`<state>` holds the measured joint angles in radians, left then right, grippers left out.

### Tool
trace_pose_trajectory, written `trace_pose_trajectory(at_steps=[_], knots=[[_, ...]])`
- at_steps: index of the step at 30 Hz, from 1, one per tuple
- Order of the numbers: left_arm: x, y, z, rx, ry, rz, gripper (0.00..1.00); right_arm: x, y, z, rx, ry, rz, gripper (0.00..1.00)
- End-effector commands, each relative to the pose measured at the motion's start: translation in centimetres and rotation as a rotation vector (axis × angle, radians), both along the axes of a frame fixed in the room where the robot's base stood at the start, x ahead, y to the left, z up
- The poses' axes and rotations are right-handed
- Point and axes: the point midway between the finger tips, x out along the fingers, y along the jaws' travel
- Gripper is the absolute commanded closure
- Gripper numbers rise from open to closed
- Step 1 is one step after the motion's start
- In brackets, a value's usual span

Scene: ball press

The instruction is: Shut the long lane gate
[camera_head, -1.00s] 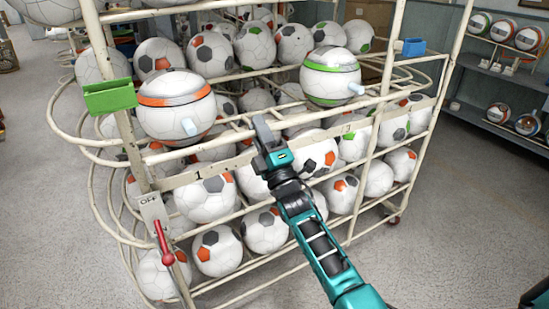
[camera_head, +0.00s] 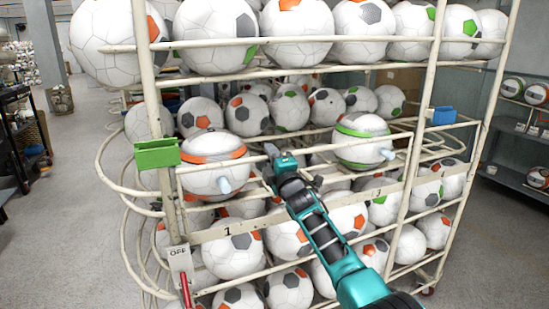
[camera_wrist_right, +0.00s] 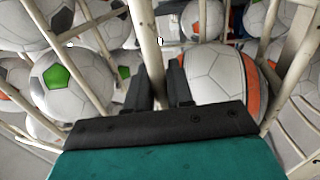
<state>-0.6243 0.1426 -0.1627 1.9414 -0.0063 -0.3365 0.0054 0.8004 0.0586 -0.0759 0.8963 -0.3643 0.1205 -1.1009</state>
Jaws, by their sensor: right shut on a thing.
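My right gripper (camera_head: 272,158) is at the front of the white ball rack (camera_head: 142,75), between the orange-striped ball (camera_head: 211,148) and the green-striped ball (camera_head: 361,132). In the right wrist view, the fingers of my right gripper (camera_wrist_right: 157,92) are shut on a white bar (camera_wrist_right: 150,50) of the rack. The orange-striped ball (camera_wrist_right: 215,90) is close beside one finger there. I cannot tell from the pictures which bar is the long lane gate. The gripper hides part of the held bar. My left gripper is not in view.
A green clip (camera_head: 156,154) and a blue clip (camera_head: 442,116) sit on the rack's front. An OFF plate (camera_head: 180,262) with a red lever (camera_head: 186,290) is at lower left. Soccer balls fill the rack tiers. Grey floor (camera_head: 70,230) is clear at left.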

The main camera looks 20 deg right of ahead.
Motion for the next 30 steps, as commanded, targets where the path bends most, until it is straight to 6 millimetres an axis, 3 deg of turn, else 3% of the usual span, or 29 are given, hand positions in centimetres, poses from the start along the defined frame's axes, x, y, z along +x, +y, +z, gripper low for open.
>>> trace_pose_trajectory(at_steps=[18,19,21,25,30], knots=[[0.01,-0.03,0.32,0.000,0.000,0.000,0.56,0.73,0.10,-0.64,-0.004,0.054,0.000,1.00],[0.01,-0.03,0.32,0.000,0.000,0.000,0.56,0.73,0.10,-0.65,-0.004,0.054,0.000,0.78],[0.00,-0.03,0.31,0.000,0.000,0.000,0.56,0.73,0.10,-0.64,-0.004,0.054,0.000,0.71],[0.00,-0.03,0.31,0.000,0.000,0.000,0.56,0.73,0.11,-0.52,-0.004,0.051,0.000,0.60],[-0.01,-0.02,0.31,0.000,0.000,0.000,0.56,0.74,0.11,-0.38,-0.004,0.049,0.001,0.60]])
